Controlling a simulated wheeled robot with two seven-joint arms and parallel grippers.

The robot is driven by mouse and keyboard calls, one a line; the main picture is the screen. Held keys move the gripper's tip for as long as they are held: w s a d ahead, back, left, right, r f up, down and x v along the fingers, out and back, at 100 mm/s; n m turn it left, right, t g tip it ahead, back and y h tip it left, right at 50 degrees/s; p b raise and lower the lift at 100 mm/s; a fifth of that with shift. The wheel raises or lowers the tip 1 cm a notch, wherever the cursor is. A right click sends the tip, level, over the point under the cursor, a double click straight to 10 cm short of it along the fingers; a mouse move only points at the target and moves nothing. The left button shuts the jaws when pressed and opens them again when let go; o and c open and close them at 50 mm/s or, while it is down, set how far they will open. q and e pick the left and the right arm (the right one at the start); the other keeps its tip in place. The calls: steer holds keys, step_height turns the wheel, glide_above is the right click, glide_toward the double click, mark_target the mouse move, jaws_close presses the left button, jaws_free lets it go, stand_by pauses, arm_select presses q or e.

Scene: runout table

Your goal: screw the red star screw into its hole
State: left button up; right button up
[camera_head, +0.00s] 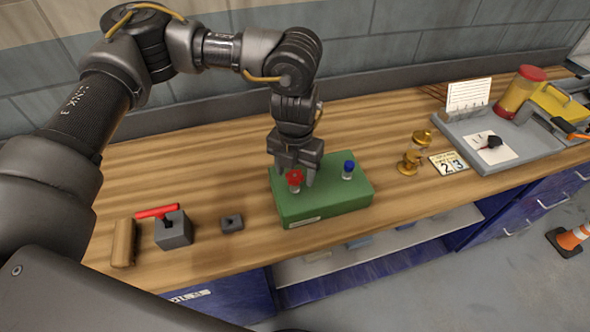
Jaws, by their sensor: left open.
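The red star screw (294,178) stands upright at the left part of the top of a green block (325,205), with its pale shank showing below the head. My left gripper (296,172) points down over the green block, with its open fingers close around the red screw head. Whether a finger touches the head cannot be told. A blue-headed screw (348,169) stands at the right part of the block. The hole under the red screw is hidden. My right gripper is not in view.
Brass pieces (410,162), a number card (449,163) and a grey tray (470,130) stand right. Bare wood lies between.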

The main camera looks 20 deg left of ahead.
arm_select(q)
step_height(320, 180, up, 6)
steer(key=p, duration=0.4)
steer(key=shift+p, duration=0.4)
steer(key=shift+f, duration=0.1)
